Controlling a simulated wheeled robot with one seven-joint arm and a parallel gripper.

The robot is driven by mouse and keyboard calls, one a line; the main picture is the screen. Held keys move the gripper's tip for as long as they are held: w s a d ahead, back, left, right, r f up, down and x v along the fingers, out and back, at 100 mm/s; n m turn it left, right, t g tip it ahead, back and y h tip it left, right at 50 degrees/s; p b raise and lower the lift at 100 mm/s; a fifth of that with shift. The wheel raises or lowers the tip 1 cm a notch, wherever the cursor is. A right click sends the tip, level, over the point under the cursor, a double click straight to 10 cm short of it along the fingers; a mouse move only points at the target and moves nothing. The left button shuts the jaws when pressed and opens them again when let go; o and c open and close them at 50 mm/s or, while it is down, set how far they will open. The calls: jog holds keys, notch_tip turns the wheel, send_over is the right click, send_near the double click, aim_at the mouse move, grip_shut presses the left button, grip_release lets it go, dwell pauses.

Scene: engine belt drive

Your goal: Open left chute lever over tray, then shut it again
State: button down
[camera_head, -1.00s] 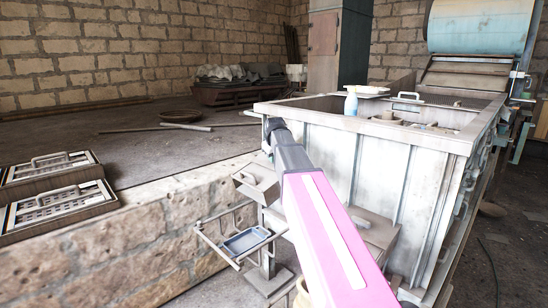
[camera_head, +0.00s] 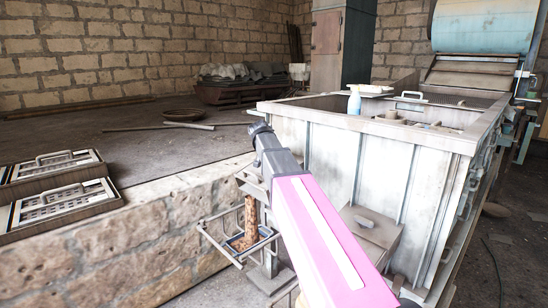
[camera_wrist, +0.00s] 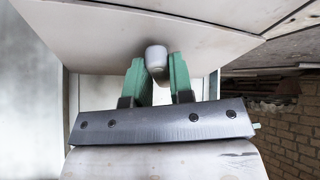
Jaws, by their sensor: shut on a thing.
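The left chute lever (camera_wrist: 156,57) shows in the wrist view as a light grey rounded knob against a pale metal wall. My gripper (camera_wrist: 157,68) has its green fingers on both sides of this knob and is shut on it. In the head view the lever is hidden behind my arm. The left chute (camera_head: 248,184) juts from the side of the big metal bin. A brown stream (camera_head: 251,214) of loose material falls from its mouth into the tray (camera_head: 238,244) below. The tray sits on a thin frame, and my arm partly covers it on the right.
The big pale metal bin (camera_head: 384,175) stands right of my gripper. A second, box-like chute (camera_head: 362,228) is on its side, right of my arm. A stone ledge (camera_head: 120,250) runs at the left, with slotted panels (camera_head: 60,190) on it.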

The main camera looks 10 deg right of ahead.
jog(key=shift+w+a+m+g+h, duration=0.1)
jog(key=shift+m+g+h, duration=0.15)
jog(key=shift+m, duration=0.6)
jog(key=shift+w+a+m+g+h, duration=0.1)
jog(key=shift+m+g+h, duration=0.15)
jog(key=shift+m, duration=0.6)
jog(key=c, duration=1)
grip_release()
jog(key=v, duration=1)
jog(key=shift+s+a+r, duration=0.2)
jog(key=shift+a+r, duration=0.05)
jog(key=shift+a, duration=0.05)
